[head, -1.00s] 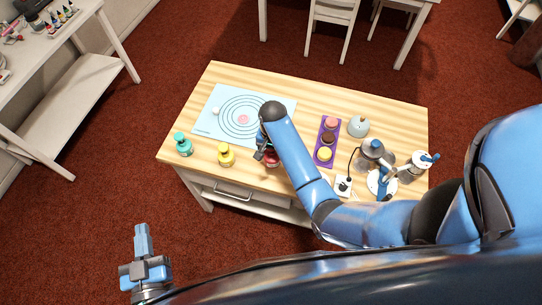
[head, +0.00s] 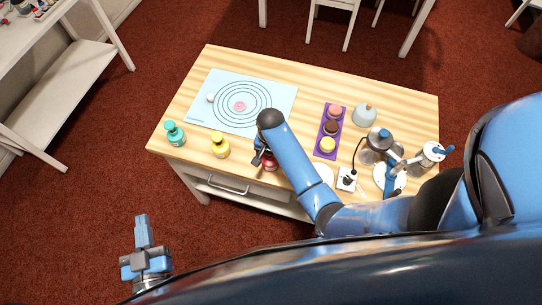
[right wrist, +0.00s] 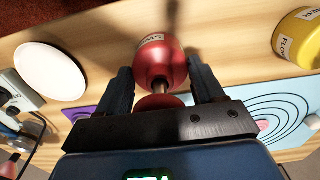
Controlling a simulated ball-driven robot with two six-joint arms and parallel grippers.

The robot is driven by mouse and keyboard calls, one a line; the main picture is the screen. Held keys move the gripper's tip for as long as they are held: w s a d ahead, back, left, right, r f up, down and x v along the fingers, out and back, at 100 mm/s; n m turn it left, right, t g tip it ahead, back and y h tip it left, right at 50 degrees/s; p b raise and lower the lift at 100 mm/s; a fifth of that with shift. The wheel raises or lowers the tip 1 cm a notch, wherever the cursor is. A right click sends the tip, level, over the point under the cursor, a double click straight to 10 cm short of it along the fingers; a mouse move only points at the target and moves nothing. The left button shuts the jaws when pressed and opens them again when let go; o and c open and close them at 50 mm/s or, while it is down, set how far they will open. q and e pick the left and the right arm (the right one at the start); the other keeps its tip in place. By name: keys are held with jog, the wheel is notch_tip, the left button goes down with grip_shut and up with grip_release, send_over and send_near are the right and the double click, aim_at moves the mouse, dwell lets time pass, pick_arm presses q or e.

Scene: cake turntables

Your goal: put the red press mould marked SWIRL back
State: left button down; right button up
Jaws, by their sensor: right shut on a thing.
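The red press mould (right wrist: 160,62) is between the fingers of my right gripper (right wrist: 160,85) in the right wrist view. Its white label shows upside down and seems to read SWIRL. My right gripper (head: 262,158) is shut on it. In the head view the mould (head: 270,166) is partly hidden by my right arm, by the table's front edge; whether it touches the wood I cannot tell. A yellow mould (head: 220,146) and a teal mould (head: 174,134) stand upright to its left. My left gripper (head: 142,222) is away from the table; its opening is unclear.
The wooden table (head: 300,105) bears a pale blue mat with rings (head: 205,88), and a purple tray (head: 318,147) with several round cakes.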

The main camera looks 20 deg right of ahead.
pick_arm(q)
jog(key=shift+s, duration=0.1)
pick_arm(e)
jog(key=shift+s, duration=0.2)
pick_arm(q)
jog(key=shift+s+a+f, duration=0.1)
jog(key=shift+s+a, duration=0.05)
jog(key=shift+s, duration=0.05)
pick_arm(e)
jog(key=shift+a, duration=0.1)
jog(key=o, duration=1)
jog(key=shift+f, duration=0.1)
jog(key=shift+c, duration=0.2)
jog(key=o, duration=0.3)
jog(key=shift+w, duration=0.1)
pick_arm(q)
jog(key=shift+w, duration=0.15)
